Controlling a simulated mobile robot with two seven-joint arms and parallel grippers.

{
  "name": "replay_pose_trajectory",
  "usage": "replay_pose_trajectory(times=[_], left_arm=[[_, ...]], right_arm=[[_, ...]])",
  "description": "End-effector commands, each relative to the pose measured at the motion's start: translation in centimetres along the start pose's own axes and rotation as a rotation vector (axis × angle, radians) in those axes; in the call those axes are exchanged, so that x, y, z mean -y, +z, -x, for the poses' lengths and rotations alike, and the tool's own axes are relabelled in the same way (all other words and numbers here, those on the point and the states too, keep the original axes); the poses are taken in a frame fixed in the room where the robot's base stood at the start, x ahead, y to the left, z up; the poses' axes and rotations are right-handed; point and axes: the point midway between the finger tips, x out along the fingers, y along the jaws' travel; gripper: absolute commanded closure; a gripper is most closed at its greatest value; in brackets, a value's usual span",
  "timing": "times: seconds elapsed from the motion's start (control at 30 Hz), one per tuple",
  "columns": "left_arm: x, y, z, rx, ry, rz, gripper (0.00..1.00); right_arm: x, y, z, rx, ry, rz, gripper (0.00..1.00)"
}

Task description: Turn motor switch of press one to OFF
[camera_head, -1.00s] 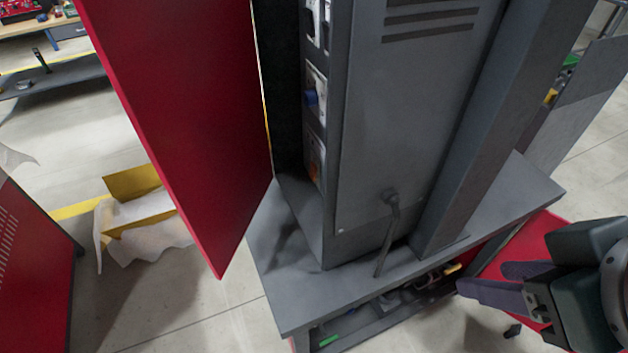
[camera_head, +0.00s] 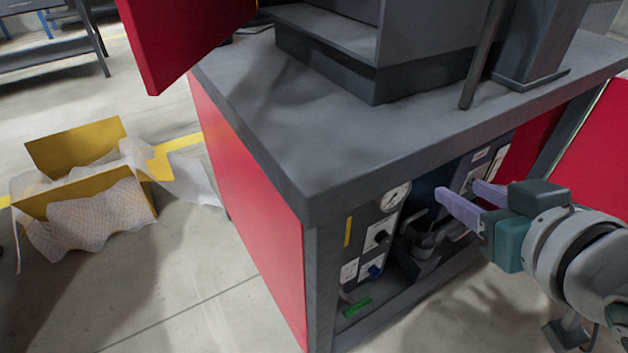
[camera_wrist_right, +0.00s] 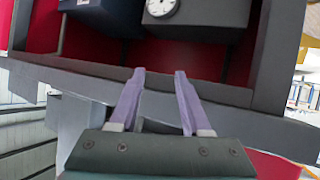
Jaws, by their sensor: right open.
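The press stand (camera_head: 330,140) has a grey top with the grey press column on it and an open bay underneath. In the bay are a round white gauge (camera_head: 395,197), a panel with a black knob (camera_head: 380,236) and a panel with a blue knob (camera_head: 374,270). I cannot read their labels, so I cannot tell which is the motor switch. My right gripper (camera_head: 458,190) is open and empty, with its pale purple fingers at the bay's front. In the right wrist view it (camera_wrist_right: 160,72) points at the bay's edge, with a gauge (camera_wrist_right: 160,10) beyond. My left gripper is out of view.
A red door panel (camera_head: 185,35) hangs at the upper left. A yellow box (camera_head: 90,165) with bubble wrap lies on the floor at the left. A green item (camera_head: 357,306) lies low in the bay. Floor is clear in front of the stand.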

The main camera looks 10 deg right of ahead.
Motion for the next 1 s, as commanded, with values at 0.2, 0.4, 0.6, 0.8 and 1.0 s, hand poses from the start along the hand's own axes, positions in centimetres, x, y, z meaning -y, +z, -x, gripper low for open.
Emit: replay_pose_trajectory(times=[0.2,0.4,0.6,0.8,1.0], left_arm=[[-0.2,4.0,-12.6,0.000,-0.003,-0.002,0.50],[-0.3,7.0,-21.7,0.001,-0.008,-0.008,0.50],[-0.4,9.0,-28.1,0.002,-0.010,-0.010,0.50],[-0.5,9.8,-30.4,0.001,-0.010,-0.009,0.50],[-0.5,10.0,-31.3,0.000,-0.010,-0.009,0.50]], right_arm=[[2.0,9.1,-8.3,-0.199,-0.072,0.001,0.53],[4.6,15.8,-13.6,-0.359,-0.201,0.006,0.53],[7.1,20.9,-16.6,-0.460,-0.342,0.004,0.53],[8.4,22.9,-17.4,-0.499,-0.423,0.002,0.53],[9.3,22.1,-18.8,-0.509,-0.438,0.001,0.53]])
